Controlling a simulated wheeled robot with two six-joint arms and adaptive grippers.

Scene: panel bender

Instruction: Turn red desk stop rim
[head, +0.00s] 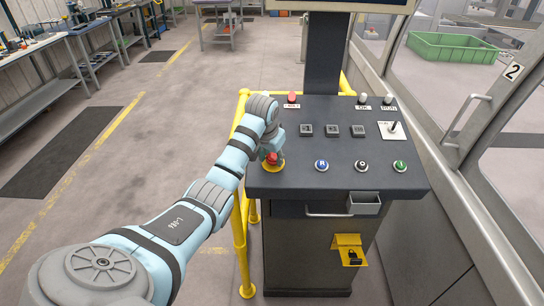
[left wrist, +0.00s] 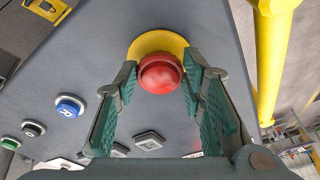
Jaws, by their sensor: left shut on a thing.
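The red desk stop (head: 272,158) is a round red mushroom button on a yellow collar at the near left corner of the dark grey desk (head: 300,183). In the left wrist view the red stop (left wrist: 161,74) is between the two green-padded fingers of my left gripper (left wrist: 160,80), with the yellow collar (left wrist: 158,42) just beyond. My left gripper (head: 271,147) is at the stop from above and is shut on its rim. The finger contact is partly hidden in the head view. My right gripper is in neither view.
Blue (head: 321,165), black (head: 362,166) and green (head: 400,166) buttons line the desk's front. Square keys and a lever plate (head: 392,130) lie behind. Another red button (head: 292,97) is at the back left. A yellow rail (head: 240,225) stands close on the left.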

